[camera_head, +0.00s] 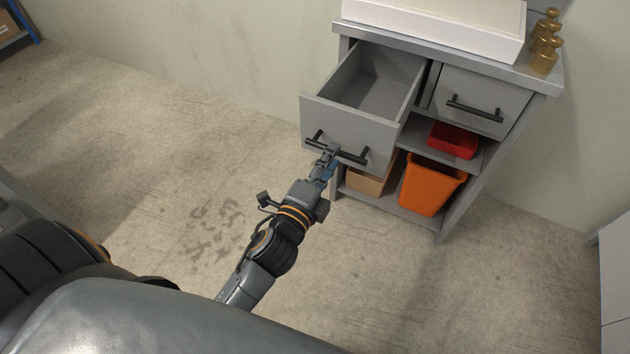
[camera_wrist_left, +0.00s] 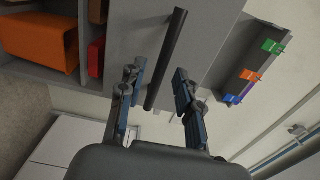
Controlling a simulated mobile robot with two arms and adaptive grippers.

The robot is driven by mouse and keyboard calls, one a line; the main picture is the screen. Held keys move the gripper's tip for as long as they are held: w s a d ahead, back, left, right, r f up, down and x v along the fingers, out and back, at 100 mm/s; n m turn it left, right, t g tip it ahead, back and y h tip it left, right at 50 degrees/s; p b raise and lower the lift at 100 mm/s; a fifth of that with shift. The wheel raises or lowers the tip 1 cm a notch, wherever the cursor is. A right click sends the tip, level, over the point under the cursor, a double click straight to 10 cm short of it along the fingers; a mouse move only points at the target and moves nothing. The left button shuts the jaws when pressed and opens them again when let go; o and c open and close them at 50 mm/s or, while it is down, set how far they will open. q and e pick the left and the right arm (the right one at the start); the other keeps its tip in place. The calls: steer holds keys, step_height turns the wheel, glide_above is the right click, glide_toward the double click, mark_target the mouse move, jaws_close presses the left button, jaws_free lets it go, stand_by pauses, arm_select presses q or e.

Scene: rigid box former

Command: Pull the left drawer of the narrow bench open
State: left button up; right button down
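The left drawer (camera_head: 350,125) of the grey narrow bench (camera_head: 345,28) stands pulled well out, and its visible inside looks empty. Its black bar handle (camera_head: 337,149) runs along the drawer front. My left gripper (camera_head: 327,155) is at the handle, in front of the drawer face. In the left wrist view the handle (camera_wrist_left: 167,58) passes between the two fingers of the gripper (camera_wrist_left: 160,85), with a visible gap on each side. The fingers are apart, so the gripper looks open around the bar. My right gripper is in neither view.
The right drawer (camera_head: 482,100) is shut. Below are a red bin (camera_head: 453,139), an orange bin (camera_head: 431,185) and a cardboard box (camera_head: 368,183). A white tray (camera_head: 440,22) and brass weights (camera_head: 545,45) stand on top. The floor (camera_head: 150,150) to the left is clear.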

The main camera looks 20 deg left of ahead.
arm_select(q)
steer(key=s, duration=0.8)
steer(key=shift+s+a, duration=0.15)
steer(key=shift+s, duration=0.1)
